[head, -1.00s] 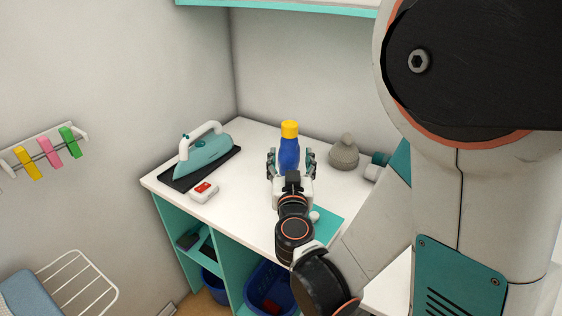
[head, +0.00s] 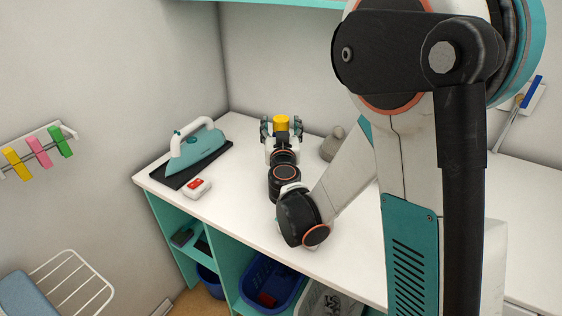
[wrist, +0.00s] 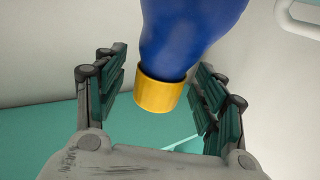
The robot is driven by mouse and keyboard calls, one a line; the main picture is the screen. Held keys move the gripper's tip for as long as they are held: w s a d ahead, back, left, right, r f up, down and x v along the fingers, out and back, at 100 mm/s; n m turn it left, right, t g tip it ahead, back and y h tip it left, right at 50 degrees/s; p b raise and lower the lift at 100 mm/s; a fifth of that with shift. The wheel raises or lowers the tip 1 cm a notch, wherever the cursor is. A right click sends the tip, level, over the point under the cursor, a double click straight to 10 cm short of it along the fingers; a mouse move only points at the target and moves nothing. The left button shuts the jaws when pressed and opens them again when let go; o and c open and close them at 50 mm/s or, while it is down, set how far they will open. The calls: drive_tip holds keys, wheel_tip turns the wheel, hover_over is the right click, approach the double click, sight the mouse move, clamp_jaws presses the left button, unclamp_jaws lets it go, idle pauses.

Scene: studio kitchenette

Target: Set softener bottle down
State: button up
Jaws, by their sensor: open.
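The softener bottle is blue with a yellow cap. In the head view only its cap (head: 281,122) shows clearly, above my gripper (head: 281,130) at the back of the white counter (head: 245,215). In the wrist view the blue body (wrist: 185,35) fills the top centre, with the cap (wrist: 158,94) below it. My gripper (wrist: 160,95) is open, one finger on each side of the cap, with visible gaps. The bottle's base is hidden, so I cannot see its contact with the counter.
A teal iron (head: 198,148) on a dark mat and a red-and-white box (head: 196,188) are to the left. A grey rounded object (head: 332,145) is close right of my gripper. Blue bins (head: 268,284) are below. The front counter is mostly clear.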

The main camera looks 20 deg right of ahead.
drive_tip(key=shift+w+d, duration=0.15)
drive_tip(key=shift+w, duration=0.35)
clamp_jaws()
drive_tip(key=shift+r, duration=0.1)
